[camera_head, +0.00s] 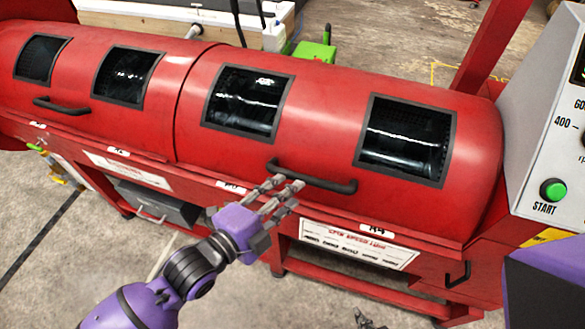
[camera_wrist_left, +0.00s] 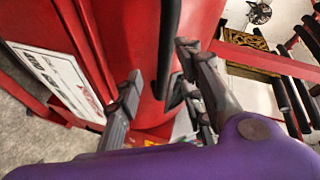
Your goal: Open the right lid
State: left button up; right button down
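The right lid (camera_head: 318,120) is a curved red cover with two dark windows, and it lies closed on the machine. Its black bar handle (camera_head: 328,184) runs along the lower front edge. My left gripper (camera_head: 284,191) is at the handle's left end. In the left wrist view, the handle (camera_wrist_left: 169,45) passes between the spread fingers of the left gripper (camera_wrist_left: 158,80), with gaps beside it. Grey fingertips of my right gripper (camera_head: 369,322) just show at the bottom edge of the head view, and their opening cannot be made out.
The left lid (camera_head: 85,80), also closed, adjoins at the left with its own handle (camera_head: 62,106). A control panel (camera_head: 556,125) with a green start button (camera_head: 553,190) stands at the right. A label plate (camera_head: 358,244) is below the right lid. Concrete floor lies in front.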

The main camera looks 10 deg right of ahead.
aim_at(307, 183)
pick_arm(q)
jog(key=w+d+m, duration=0.1)
jog(key=d, duration=0.1)
jog(key=w+d+m, duration=0.1)
jog(key=d, duration=0.1)
jog(key=w+d+m, duration=0.1)
jog(key=d, duration=0.1)
jog(key=shift+w+d+f+m+p, duration=0.15)
jog(key=shift+d+f+m+p, duration=0.15)
jog(key=shift+f, duration=0.1)
grip_shut()
dwell(0.4)
